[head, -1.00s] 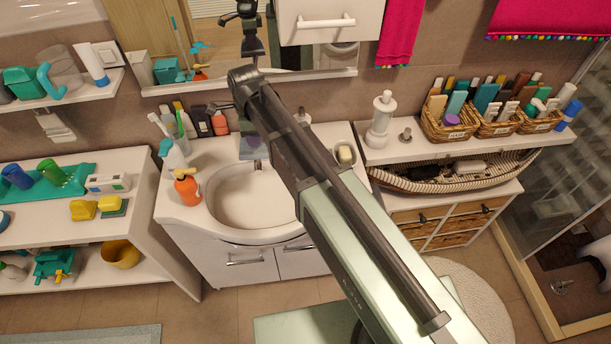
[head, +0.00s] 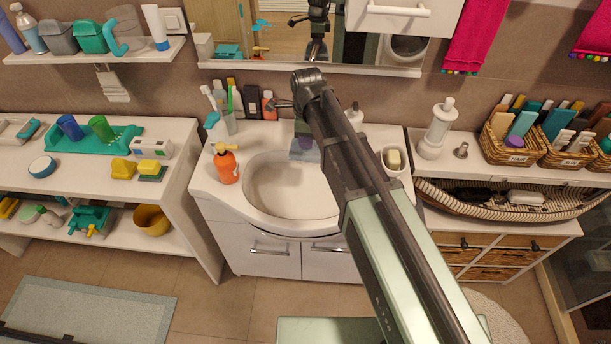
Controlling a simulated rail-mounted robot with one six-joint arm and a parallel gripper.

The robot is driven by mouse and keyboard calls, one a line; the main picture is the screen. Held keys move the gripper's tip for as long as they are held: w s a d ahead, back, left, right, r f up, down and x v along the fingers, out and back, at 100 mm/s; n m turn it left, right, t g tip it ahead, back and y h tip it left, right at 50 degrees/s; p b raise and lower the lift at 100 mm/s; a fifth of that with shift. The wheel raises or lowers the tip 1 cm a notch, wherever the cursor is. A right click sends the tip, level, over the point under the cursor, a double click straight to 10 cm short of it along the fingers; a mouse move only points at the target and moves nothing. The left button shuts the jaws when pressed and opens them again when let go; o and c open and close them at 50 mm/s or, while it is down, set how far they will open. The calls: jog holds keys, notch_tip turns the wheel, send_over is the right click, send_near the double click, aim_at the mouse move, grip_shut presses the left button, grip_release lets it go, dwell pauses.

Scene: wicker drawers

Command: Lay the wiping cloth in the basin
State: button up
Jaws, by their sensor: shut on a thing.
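The white basin (head: 278,192) is set in the washstand top at the middle of the head view. My gripper (head: 303,127) hangs over the back part of the basin and is mostly hidden by my arm. It is shut on a greyish-blue piece that looks like the wiping cloth (head: 303,151). The cloth hangs below the jaws, against the basin's back edge in the picture. I cannot tell whether it touches the basin. The visible bowl in front of it is bare.
An orange pump bottle (head: 228,166) stands on the basin's left rim, with a toothbrush cup (head: 228,122) and bottles behind. A soap dish (head: 394,161) stands to the right. The mirror (head: 385,55) is close behind. Side shelves hold toiletries and baskets.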

jog(key=o, duration=1)
jog(key=shift+r, duration=0.1)
notch_tip(320, 180, up, 11)
jog(key=p, duration=1.1)
jog(key=shift+f, duration=0.2)
